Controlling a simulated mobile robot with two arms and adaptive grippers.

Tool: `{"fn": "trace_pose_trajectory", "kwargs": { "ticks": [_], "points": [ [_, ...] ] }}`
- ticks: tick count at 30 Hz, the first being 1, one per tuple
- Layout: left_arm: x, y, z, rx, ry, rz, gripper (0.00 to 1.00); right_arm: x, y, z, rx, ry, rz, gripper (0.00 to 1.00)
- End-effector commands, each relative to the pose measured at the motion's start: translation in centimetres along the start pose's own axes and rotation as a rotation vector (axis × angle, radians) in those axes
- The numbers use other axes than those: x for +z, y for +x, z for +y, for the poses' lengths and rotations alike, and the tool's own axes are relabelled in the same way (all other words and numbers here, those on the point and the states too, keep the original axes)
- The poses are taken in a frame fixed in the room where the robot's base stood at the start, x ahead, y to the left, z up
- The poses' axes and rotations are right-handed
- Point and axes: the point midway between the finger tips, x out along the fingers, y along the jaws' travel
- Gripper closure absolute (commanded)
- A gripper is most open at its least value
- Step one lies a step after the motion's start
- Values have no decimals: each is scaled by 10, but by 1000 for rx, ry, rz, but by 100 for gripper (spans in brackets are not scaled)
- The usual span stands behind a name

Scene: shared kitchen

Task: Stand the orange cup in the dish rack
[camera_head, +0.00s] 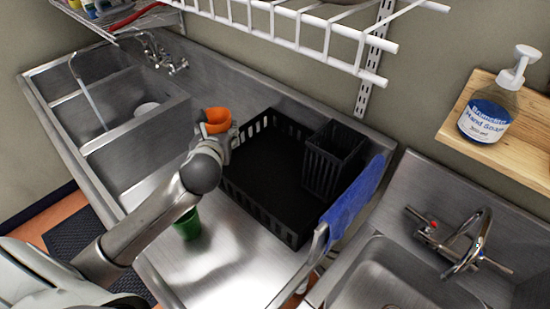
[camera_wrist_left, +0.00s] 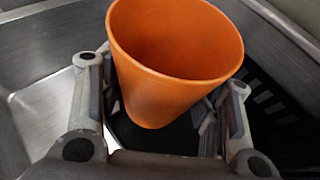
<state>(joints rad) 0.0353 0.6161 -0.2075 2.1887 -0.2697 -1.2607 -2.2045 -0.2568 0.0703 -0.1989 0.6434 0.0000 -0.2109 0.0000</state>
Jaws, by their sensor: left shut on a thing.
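The orange cup (camera_head: 217,116) is upright with its open mouth up, held in my left gripper (camera_head: 222,137) near the left end of the dish rack. In the left wrist view the orange cup (camera_wrist_left: 165,75) sits between the two fingers of the left gripper (camera_wrist_left: 160,125), which are shut on its sides. The black dish rack (camera_head: 262,185) stands on the steel counter, with a tall utensil holder (camera_head: 333,160) in its right part. The rack's slatted wall (camera_wrist_left: 275,105) shows at the right of the wrist view. My right gripper is in neither view.
A green cup (camera_head: 187,224) stands on the counter in front of the rack, partly behind my left arm. A blue cloth (camera_head: 353,197) hangs at the counter's right end. A white wire shelf (camera_head: 300,30) is above the rack. Sink basins (camera_head: 130,120) lie to the left.

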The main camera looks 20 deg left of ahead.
Motion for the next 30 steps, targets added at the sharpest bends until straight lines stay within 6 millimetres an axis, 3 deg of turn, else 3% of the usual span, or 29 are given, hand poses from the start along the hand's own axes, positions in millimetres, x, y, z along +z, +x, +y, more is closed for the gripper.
{"fn": "trace_pose_trajectory", "kwargs": {
  "ticks": [6, 10, 14, 18, 21, 26, 30],
  "points": [
    [-10, 18, -42, -4, -5, 3, 67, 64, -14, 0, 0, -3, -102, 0],
    [-19, 32, -69, -3, -4, 3, 67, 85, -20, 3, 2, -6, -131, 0],
    [-36, 47, -90, -2, -1, 5, 67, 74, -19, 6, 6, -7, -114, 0],
    [-53, 60, -107, -2, -1, 3, 67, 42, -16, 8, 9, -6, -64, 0],
    [-61, 67, -115, -2, -1, 1, 67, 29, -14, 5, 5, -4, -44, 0],
    [-67, 72, -121, -2, 0, -1, 67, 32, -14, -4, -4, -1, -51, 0],
    [-81, 79, -126, -1, 1, 4, 67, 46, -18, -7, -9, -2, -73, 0]
  ]
}}
